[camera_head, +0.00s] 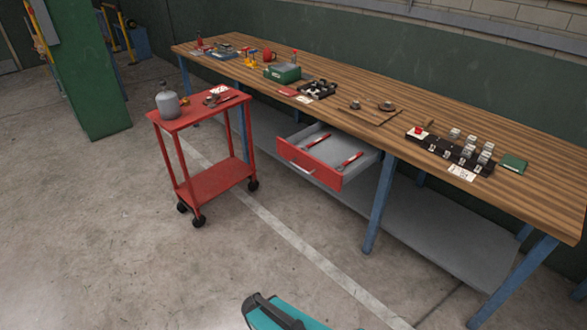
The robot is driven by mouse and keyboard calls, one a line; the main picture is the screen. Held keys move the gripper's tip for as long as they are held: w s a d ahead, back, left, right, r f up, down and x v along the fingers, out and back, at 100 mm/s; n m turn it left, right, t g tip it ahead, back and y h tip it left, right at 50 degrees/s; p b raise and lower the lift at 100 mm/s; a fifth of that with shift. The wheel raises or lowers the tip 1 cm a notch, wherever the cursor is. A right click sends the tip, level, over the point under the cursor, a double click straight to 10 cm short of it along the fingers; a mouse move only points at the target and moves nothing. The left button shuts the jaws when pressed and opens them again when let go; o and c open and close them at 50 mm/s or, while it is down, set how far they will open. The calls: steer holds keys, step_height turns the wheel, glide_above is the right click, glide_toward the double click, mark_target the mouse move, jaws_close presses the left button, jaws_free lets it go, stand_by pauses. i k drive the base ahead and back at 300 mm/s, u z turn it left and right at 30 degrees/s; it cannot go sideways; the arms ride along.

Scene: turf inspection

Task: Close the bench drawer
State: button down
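The bench drawer (309,165) is pulled out from under the front edge of the wooden workbench (330,95). It has a red front with a pale handle (301,168) and a grey inside. Two red-handled tools (348,161) lie in it. The drawer front faces the open floor, toward the lower left. My gripper is not in view; only a teal and black part of my own body shows at the bottom edge.
A red two-shelf cart (217,182) on casters stands just left of the drawer, with a grey bottle (167,101) and small tools on top. Blue bench legs (378,208) stand right of the drawer. The concrete floor (270,255) in front is clear. A green pillar (88,80) stands at the left.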

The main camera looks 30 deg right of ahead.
mark_target(331, 148)
steer(key=u, duration=0.15)
steer(key=i, duration=1.05)
steer(key=u, duration=0.25)
steer(key=k, duration=0.9)
steer(key=z, duration=0.1)
steer(key=i, duration=0.55)
